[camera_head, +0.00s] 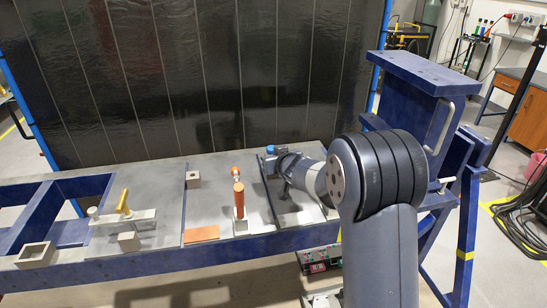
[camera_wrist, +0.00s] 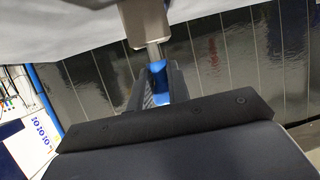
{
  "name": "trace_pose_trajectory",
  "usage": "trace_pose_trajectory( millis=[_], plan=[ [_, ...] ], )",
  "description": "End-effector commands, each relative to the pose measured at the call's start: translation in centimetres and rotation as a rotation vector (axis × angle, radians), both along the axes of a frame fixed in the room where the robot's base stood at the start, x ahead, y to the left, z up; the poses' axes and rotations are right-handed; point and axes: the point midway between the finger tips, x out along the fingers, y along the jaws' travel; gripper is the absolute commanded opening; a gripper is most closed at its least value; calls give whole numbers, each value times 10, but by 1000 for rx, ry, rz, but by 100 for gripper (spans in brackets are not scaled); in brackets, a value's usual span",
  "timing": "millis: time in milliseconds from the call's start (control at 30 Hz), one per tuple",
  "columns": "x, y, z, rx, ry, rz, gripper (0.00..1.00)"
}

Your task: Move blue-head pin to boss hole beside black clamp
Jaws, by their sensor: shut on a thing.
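In the wrist view, my gripper (camera_wrist: 155,82) is shut on the blue head of the blue-head pin (camera_wrist: 158,70). The pin's bare metal shank runs from the head to a beige-grey boss block (camera_wrist: 146,24). I cannot tell how deep the shank sits in the block. In the head view, my gripper (camera_head: 272,164) is over the right part of the bench plate, partly hidden by my own arm. A small blue part (camera_head: 270,149) shows there, but I cannot tell whether it is the pin head. I cannot make out a black clamp; my arm hides part of the bench.
An orange-handled clamp (camera_head: 239,199) stands left of my gripper. A yellow-handled clamp (camera_head: 123,205) is farther left. A small block (camera_head: 193,179), an orange plate (camera_head: 202,234) and a square tube (camera_head: 35,255) are on the bench. A blue post frame (camera_head: 425,75) rises at the right.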

Motion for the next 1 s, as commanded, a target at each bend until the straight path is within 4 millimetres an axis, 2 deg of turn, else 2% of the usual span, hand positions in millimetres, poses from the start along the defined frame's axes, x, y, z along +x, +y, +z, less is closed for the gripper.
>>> trace_pose_trajectory(
  millis=[133, 167, 433, 767, 1000],
  plan=[
    [0, 0, -5, 0, 0, 0, 0],
    [0, 0, -4, 0, 0, 0, 20],
    [0, 0, -3, 0, 0, 0, 42],
    [-3, -1, -1, 0, 0, 0, 43],
    [-30, -11, 11, -1, -2, -1, 43]
  ],
)
